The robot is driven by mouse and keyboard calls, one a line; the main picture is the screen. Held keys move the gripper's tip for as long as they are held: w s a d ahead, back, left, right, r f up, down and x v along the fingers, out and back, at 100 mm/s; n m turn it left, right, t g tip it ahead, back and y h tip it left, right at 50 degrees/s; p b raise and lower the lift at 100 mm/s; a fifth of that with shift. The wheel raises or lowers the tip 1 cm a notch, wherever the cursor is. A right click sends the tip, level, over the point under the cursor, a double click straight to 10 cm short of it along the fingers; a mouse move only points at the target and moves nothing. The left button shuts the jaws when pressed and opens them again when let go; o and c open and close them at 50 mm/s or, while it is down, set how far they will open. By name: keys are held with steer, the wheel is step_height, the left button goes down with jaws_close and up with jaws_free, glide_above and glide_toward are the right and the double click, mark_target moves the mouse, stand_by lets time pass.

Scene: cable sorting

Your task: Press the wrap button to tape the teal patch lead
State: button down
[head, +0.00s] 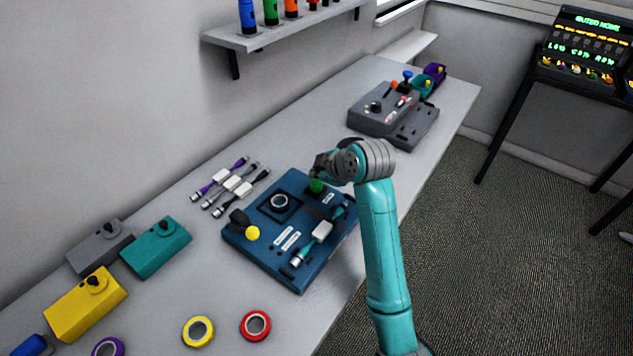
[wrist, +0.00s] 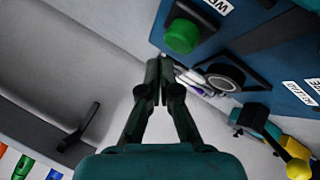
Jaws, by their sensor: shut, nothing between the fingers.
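The blue wrapping machine (head: 262,258) sits on the bench. Its green wrap button (head: 316,187) is at the back right, beside my gripper (head: 319,172). In the wrist view the button (wrist: 182,36) is right of and above my shut, empty fingertips (wrist: 160,62). The teal patch lead (head: 305,250), with a white tag and silver plug, lies along the machine's right side. My arm partly hides that side.
A yellow-knobbed lever (head: 251,233) stands at the machine's left and a round dark holder (head: 280,202) at its back. Several tagged leads (head: 232,184) lie behind. Tape rolls (head: 256,325) and coloured boxes (head: 86,303) are at the front left, a grey device (head: 378,110) at the back.

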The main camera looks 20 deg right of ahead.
mark_target(317, 185)
step_height(317, 185, up, 6)
stand_by(0.9)
stand_by(0.6)
